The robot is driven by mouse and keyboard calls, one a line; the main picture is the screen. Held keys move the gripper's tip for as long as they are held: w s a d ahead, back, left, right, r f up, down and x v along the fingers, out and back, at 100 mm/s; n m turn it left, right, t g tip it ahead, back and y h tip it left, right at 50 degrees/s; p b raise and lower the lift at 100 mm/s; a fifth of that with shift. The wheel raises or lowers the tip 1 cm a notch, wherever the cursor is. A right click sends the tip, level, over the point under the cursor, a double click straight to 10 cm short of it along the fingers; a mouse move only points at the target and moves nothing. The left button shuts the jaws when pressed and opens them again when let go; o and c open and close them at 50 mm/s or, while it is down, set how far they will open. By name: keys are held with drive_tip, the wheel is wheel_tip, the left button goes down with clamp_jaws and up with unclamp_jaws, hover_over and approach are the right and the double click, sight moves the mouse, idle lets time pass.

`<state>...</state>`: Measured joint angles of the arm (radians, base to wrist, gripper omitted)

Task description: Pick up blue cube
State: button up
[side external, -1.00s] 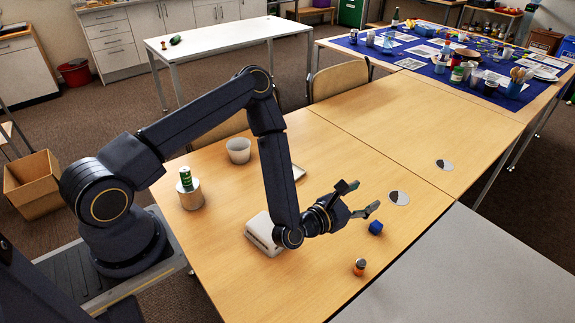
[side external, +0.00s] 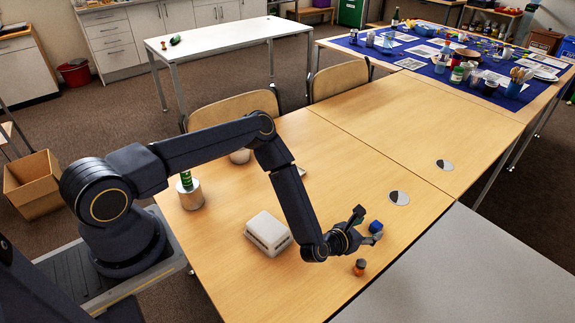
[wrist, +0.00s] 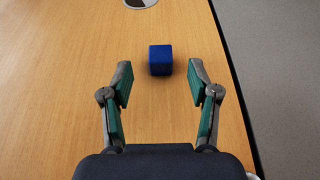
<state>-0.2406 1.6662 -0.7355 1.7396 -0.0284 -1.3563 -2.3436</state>
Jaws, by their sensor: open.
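The blue cube (side external: 376,227) sits on the wooden table, just beyond my gripper's fingertips in the side view. In the wrist view the blue cube (wrist: 160,60) lies ahead of the fingers, roughly centred between them and a little beyond the tips. My gripper (side external: 367,226) is low over the table, open and empty. In the wrist view my gripper (wrist: 160,74) shows its two green-padded fingers spread apart, with bare table between them.
A small orange jar with a dark top (side external: 359,267) stands near my gripper, toward the front edge. A green can (side external: 186,180) stands on a silver tin (side external: 191,196). A round two-tone disc (side external: 399,198) lies beyond the cube.

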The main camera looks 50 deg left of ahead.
sight(374, 227)
drive_tip(key=shift+x, duration=2.65)
drive_tip(key=shift+f, duration=0.15)
drive_tip(key=c, duration=1)
